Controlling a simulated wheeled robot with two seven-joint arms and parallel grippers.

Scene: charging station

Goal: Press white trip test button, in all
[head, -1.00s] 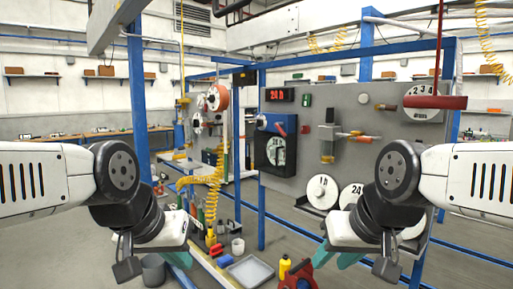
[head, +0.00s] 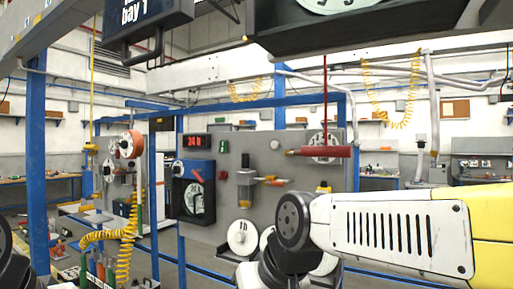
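A grey upright panel (head: 255,175) with several devices stands ahead, left of centre. A small round white knob or button (head: 274,144) sits on its upper part; I cannot tell whether it is the trip test button. A dark box with a blue top and a dial (head: 194,200) is on the panel's left side, with a red handle beside it. My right arm comes in from the right and covers the panel's lower right. Its gripper is below the picture. Only a black piece of my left arm shows at the left edge, and its gripper is out of view.
A red display (head: 195,141) and a small green box (head: 223,146) are on the panel. A red bar (head: 320,152) hangs before its upper right. Blue posts (head: 36,150) frame the place. A yellow coiled hose (head: 125,250) hangs at left.

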